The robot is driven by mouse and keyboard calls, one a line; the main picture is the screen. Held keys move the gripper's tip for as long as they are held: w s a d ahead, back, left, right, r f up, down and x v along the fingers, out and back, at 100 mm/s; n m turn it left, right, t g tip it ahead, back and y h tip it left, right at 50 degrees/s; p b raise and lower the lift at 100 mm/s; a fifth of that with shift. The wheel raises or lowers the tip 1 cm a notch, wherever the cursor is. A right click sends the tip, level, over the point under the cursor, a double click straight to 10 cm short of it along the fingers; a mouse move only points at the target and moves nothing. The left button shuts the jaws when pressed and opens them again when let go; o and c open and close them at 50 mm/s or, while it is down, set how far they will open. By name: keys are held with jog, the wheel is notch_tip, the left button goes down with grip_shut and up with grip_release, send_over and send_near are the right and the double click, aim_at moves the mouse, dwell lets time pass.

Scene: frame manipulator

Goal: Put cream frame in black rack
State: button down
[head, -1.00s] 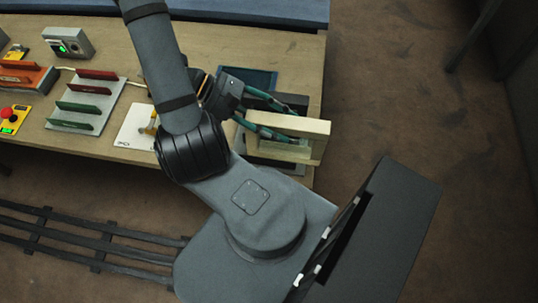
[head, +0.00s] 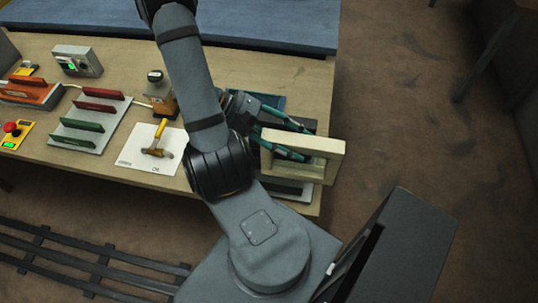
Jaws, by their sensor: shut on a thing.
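The cream frame (head: 328,146) is a thick rectangular frame near the right end of the table, with its opening partly in view. My gripper (head: 302,143) has teal fingers that reach the frame from the left and are shut on it. A dark, blackish piece (head: 308,124) shows just behind the frame, and another dark part (head: 288,184) on a pale base lies below it. These may be the black rack, but the frame and my arm hide most of them. I cannot tell whether the frame touches them.
A pale rack with red and green plates (head: 75,133) and an orange rack (head: 30,95) stand at left. A hammer (head: 160,140) lies on a white sheet (head: 135,157). A grey box with a green light (head: 78,60) stands behind. The table's right edge is close to the frame.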

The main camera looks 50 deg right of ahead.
jog(key=shift+w+a+f+p, duration=0.25)
jog(key=shift+w+f+p, duration=0.1)
jog(key=shift+w+f, duration=0.9)
jog(key=shift+w+a+f+p, duration=0.35)
jog(key=shift+w+f, duration=0.65)
jog(key=shift+f, duration=0.45)
jog(key=shift+w+a+f+p, duration=0.2)
jog(key=shift+w+f+p, duration=0.15)
jog(key=shift+w+f, duration=0.9)
jog(key=shift+s+f, duration=0.15)
jog(key=shift+f, duration=0.15)
jog(key=c, duration=0.9)
grip_release()
jog(key=b+v, duration=0.2)
jog(key=v, duration=1)
